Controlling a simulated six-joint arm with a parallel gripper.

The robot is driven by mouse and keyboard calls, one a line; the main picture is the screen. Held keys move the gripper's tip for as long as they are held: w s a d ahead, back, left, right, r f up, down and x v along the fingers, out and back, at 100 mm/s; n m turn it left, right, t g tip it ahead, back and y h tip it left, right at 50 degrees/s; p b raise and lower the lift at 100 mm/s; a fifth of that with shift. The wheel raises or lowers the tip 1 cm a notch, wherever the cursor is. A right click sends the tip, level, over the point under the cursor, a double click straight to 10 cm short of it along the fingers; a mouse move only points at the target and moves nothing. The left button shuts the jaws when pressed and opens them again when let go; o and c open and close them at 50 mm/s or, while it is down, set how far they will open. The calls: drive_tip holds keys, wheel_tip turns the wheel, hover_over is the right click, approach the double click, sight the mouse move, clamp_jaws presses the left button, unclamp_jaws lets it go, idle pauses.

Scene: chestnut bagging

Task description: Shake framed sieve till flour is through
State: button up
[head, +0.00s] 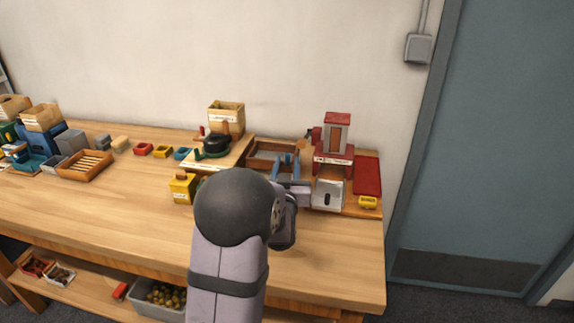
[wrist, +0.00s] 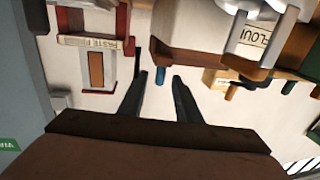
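My gripper (head: 286,166) is over the right part of the bench; its two dark blue fingers stand apart. In the wrist view my gripper (wrist: 161,76) is open, with a small blue peg (wrist: 160,78) showing between the fingertips. I cannot tell whether they touch it. The peg shows at the lower edge of a wooden-framed box (wrist: 190,52), which may be the framed sieve; its inside is hidden. In the head view a wooden frame (head: 262,148) lies behind my fingers, partly hidden.
A yellow block (head: 182,188) and a wooden crate (head: 227,115) are to the left. The bench front (head: 130,215) is clear.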

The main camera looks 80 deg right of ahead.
drive_tip(key=shift+r, duration=0.1)
drive_tip(key=p, duration=0.2)
drive_tip(key=shift+r+p, duration=0.3)
drive_tip(key=shift+p, duration=0.6)
drive_tip(key=shift+f, duration=0.1)
drive_tip(key=shift+f, duration=0.1)
drive_tip(key=shift+d, duration=0.15)
drive_tip(key=shift+w+d+p, duration=0.2)
drive_tip(key=shift+d+p, duration=0.2)
drive_tip(key=shift+d, duration=0.75)
drive_tip(key=shift+w+d+p, duration=0.2)
drive_tip(key=shift+d+p, duration=0.2)
drive_tip(key=shift+d, duration=0.8)
drive_tip(key=shift+w+d+p, duration=0.2)
drive_tip(key=shift+d+p, duration=0.2)
drive_tip(key=shift+d, duration=0.75)
